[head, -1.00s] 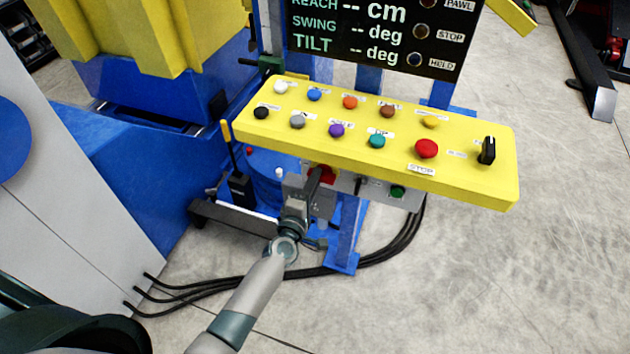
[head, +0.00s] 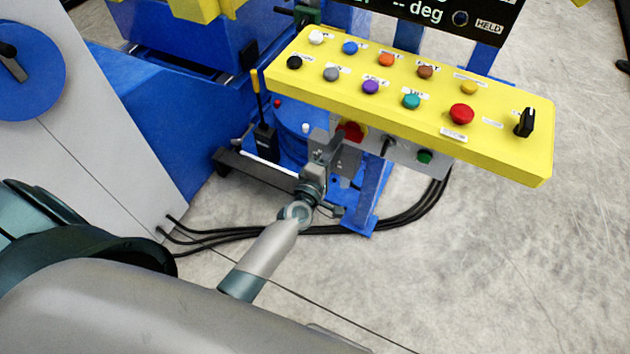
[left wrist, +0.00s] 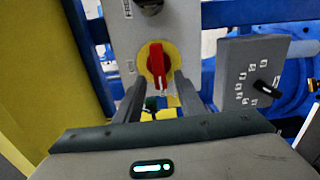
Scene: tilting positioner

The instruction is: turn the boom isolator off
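A red rotary handle on a round yellow plate (left wrist: 171,50) sits on a grey box in the left wrist view; the handle (left wrist: 157,66) stands about upright in that picture. I take it for the isolator, but its label is too small to read. In the head view the red handle (head: 352,131) is partly hidden under the yellow console. My left gripper (head: 338,143) is close in front of it. In the left wrist view its fingers (left wrist: 158,86) are apart, one to each side below the handle; I cannot tell whether they touch it. My right gripper is not in view.
The yellow button console (head: 500,135) overhangs the grey box. A green button (head: 425,156) is right of the handle. A grey box with a black switch (left wrist: 265,88) stands to the right. A blue disc with a black handle (head: 30,85) is on the left cabinet. Black cables (head: 410,215) cross the floor.

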